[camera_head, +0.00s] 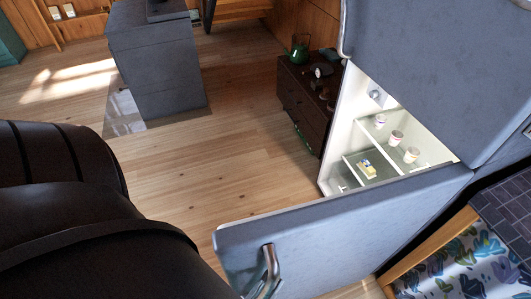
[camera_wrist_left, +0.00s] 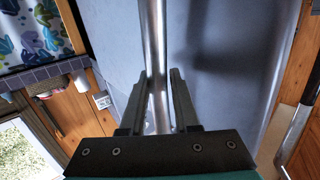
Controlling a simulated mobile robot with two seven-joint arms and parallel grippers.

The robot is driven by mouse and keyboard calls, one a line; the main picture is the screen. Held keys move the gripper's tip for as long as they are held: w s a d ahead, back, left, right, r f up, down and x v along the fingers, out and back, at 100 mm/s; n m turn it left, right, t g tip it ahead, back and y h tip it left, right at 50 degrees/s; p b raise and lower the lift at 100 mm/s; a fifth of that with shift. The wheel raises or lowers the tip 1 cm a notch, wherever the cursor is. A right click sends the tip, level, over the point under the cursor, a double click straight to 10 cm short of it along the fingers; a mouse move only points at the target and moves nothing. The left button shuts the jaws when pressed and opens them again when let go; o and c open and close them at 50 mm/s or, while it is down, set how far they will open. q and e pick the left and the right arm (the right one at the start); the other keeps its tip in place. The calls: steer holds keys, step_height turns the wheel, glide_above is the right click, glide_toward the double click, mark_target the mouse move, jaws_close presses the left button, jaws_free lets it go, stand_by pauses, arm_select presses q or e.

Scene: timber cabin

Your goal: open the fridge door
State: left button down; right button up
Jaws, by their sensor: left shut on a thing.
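The blue-grey fridge door (camera_head: 330,235) stands swung wide open in the head view, and its lit white interior (camera_head: 350,125) shows behind it. A metal bar handle (camera_head: 268,268) is on the door near its free edge; it also shows in the left wrist view (camera_wrist_left: 154,35), running up the blue-grey door face (camera_wrist_left: 215,75). My left gripper (camera_wrist_left: 161,82) has its fingers on either side of this handle and is shut on it. In the head view my dark left arm fills the lower left and the gripper is hidden. My right gripper is out of view.
Shelves in the fridge hold small cups (camera_head: 396,137) and a yellow item (camera_head: 367,167). A dark drawer cabinet (camera_head: 301,105) with a green kettle (camera_head: 299,47) stands beside the fridge. A grey block-like unit (camera_head: 158,75) stands farther back. Wooden floor (camera_head: 225,160) between them is clear.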

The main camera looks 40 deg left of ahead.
arm_select(q)
steer(key=shift+d, duration=0.3)
steer(key=c, duration=0.7)
jaws_free()
steer(key=shift+a, duration=0.1)
steer(key=shift+o, duration=0.2)
steer(key=s+d+r+b, duration=0.1)
steer(key=s+d, duration=0.1)
steer(key=s, duration=1.3)
steer(key=shift+r+b, duration=0.25)
steer(key=shift+b, duration=0.1)
steer(key=shift+s, duration=0.1)
